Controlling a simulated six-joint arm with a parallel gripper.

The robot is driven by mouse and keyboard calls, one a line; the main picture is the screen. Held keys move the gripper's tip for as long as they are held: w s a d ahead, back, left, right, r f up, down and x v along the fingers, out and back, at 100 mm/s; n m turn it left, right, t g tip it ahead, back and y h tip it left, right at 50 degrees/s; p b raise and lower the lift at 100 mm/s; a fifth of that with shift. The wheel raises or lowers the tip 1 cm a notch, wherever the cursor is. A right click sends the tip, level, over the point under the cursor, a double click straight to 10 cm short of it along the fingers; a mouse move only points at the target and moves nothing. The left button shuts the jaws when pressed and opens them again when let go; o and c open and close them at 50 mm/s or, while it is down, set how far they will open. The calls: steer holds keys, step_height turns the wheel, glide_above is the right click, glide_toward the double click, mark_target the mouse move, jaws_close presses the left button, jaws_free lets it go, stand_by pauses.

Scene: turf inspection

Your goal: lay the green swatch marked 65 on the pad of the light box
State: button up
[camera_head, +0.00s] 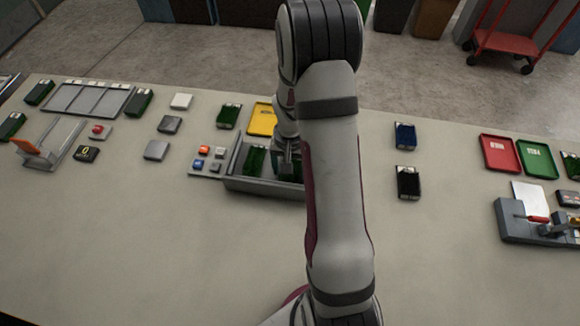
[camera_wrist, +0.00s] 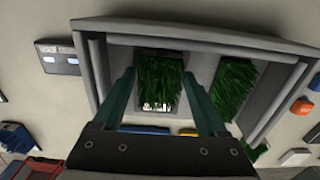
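The grey light box (camera_head: 265,187) stands mid-table, its right part hidden by my arm; its frame also shows in the wrist view (camera_wrist: 200,35). Two green swatches lie inside it. In the wrist view, one swatch (camera_wrist: 158,78) lies between my fingers over a dark pad, and the other (camera_wrist: 233,88) lies to its right. The nearer swatch has a white label, but its number is too small to read. My gripper (camera_wrist: 160,75) is open around that swatch, with narrow gaps at both sides. In the head view the left swatch (camera_head: 255,160) shows plainly.
A button panel (camera_head: 207,161) adjoins the box on the left, and a yellow tray (camera_head: 262,118) lies behind it. A green swatch (camera_head: 229,115), a blue one (camera_head: 405,136) and a black one (camera_head: 408,183) lie around. A grey device (camera_head: 535,222) stands at right. The front table is clear.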

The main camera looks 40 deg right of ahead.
steer(key=shift+o, duration=1.3)
steer(key=s+a+r, duration=0.1)
steer(key=a+r, duration=0.2)
steer(key=r, duration=1.2)
steer(key=s+a+r+n+y, duration=0.1)
steer(key=s+a+r, duration=0.1)
steer(key=s+a, duration=0.6)
steer(key=s+a+r+n, duration=0.2)
steer(key=s+a+r, duration=0.1)
steer(key=s+a, duration=0.5)
steer(key=s, duration=0.2)
steer(key=shift+s+y, duration=0.35)
steer(key=shift+y, duration=0.05)
